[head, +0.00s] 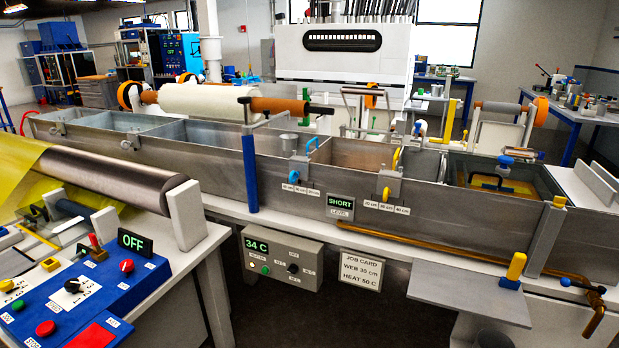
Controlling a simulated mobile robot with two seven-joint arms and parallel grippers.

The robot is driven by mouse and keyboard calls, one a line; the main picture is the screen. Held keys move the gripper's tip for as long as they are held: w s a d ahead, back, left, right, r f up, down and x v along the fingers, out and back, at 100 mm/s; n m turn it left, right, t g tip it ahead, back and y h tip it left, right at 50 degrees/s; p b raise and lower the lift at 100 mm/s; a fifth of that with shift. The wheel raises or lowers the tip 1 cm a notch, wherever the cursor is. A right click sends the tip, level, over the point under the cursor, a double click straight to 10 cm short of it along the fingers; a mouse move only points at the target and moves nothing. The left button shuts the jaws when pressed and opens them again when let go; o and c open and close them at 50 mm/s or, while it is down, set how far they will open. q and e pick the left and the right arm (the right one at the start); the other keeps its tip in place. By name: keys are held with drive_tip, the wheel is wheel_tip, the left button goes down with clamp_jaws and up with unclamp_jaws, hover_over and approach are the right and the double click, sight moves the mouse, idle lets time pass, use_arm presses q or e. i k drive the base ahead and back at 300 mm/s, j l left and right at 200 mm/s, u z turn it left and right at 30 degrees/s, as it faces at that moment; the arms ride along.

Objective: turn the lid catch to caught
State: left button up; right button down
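The long grey metal resin bath (200,163) runs across the view, open on top, with several compartments. I cannot tell for certain which part is the lid catch. A small yellow piece (559,201) sits on top of a grey upright strip (546,240) at the bath's right front. An upright yellow handle with a blue base (516,268) stands at the right end of a flat grey plate (468,298) in front of the bath. No part marked "caught" is readable. Neither of my grippers shows in the head view.
A blue control panel (85,305) with knobs stands at front left, below a large roller (105,178). A grey box (283,261) reading 34 C and a job card (360,270) hang below the bath. A brass pipe (592,318) is at right. Dark floor lies between.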

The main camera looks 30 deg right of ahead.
sight(558, 202)
drive_tip(key=z, duration=2.2)
